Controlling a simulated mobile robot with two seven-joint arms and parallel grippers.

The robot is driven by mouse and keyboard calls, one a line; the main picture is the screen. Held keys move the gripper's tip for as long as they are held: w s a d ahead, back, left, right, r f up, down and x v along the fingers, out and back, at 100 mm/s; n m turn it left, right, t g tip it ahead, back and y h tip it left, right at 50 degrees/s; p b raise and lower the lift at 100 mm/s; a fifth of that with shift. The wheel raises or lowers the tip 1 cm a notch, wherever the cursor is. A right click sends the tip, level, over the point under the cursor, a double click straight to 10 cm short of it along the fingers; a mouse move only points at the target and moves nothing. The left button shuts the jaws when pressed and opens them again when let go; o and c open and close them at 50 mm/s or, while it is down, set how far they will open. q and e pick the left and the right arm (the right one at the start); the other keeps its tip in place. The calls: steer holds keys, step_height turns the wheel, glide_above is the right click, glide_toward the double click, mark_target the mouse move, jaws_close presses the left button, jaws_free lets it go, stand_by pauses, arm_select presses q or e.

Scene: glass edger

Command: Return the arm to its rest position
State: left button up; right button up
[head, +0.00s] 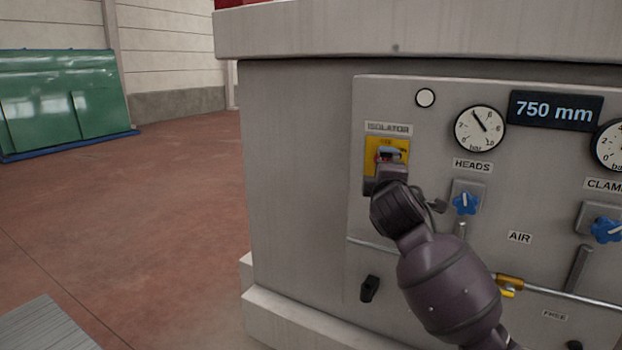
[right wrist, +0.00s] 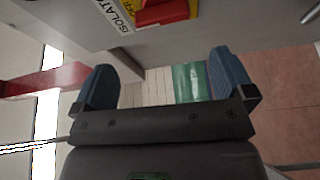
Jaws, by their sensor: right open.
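My right arm comes in from the lower right of the head view. Its gripper (head: 387,178) is in front of the isolator, a yellow plate (head: 400,146) with a red handle (head: 385,154), and hides its lower part. In the right wrist view the two blue fingers of the right gripper (right wrist: 162,70) stand wide apart with nothing between them. The red handle (right wrist: 163,12) shows beyond the fingers at the top edge, apart from them. My left gripper is in neither view.
The grey machine panel carries a pressure gauge (head: 479,129), a blue HEADS knob (head: 465,203), a 750 mm display (head: 555,110) and a brass valve (head: 509,285) on a pipe.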

steer(key=s+f+m+y, duration=0.3)
steer(key=s+f+m, duration=0.15)
steer(key=f, duration=0.55)
steer(key=s+f+m+y, duration=0.35)
steer(key=s+f, duration=0.25)
steer(key=f, duration=0.4)
steer(key=s+d+f+m+g+h, duration=0.1)
steer(key=s+d+f+m+g, duration=0.2)
steer(key=s+f, duration=1)
steer(key=s+d+f+m+g+h+b, duration=0.1)
steer(key=s+d+f+m+g+h, duration=0.1)
steer(key=s+f, duration=1.2)
steer(key=shift+s+d+f+m+g, duration=0.35)
steer(key=shift+d+m+g, duration=0.3)
steer(key=shift+d, duration=0.35)
